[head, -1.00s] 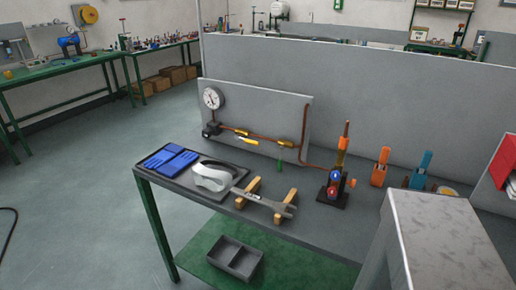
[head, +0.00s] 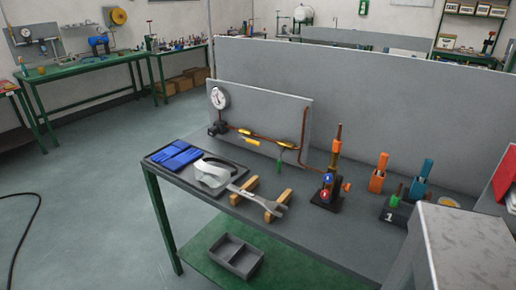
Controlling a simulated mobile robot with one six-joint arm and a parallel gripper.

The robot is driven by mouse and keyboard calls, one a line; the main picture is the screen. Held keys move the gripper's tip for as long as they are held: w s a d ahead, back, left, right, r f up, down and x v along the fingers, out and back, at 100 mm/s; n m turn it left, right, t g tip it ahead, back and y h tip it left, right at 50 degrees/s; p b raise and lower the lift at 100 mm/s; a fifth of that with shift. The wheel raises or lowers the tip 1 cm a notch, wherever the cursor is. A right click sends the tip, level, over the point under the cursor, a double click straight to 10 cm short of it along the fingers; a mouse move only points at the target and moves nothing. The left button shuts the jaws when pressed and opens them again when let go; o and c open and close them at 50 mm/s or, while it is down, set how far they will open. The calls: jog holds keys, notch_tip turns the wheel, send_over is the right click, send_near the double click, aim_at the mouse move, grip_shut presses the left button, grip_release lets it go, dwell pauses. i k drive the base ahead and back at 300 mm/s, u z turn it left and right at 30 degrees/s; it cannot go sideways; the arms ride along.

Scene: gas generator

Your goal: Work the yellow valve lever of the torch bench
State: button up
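The torch bench (head: 225,213) has a grey top and green legs. An upright grey panel (head: 262,100) on it carries a copper pipe (head: 268,136) and a round gauge (head: 220,97). A small yellow lever (head: 251,141) sticks out by the pipe's left part, slanting down to the right. Another yellow valve body (head: 286,145) sits further right on the pipe, with a green handle (head: 279,166) hanging below it. The pipe runs on to a torch stand (head: 329,188) with blue and red knobs. My gripper is not in view.
Orange (head: 378,176) and blue (head: 421,178) tools stand at right. A pale block (head: 462,245) fills the lower right.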

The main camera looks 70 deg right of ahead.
aim_at(250, 141)
jog(key=z, duration=0.15)
jog(key=i, duration=0.9)
jog(key=u, duration=0.1)
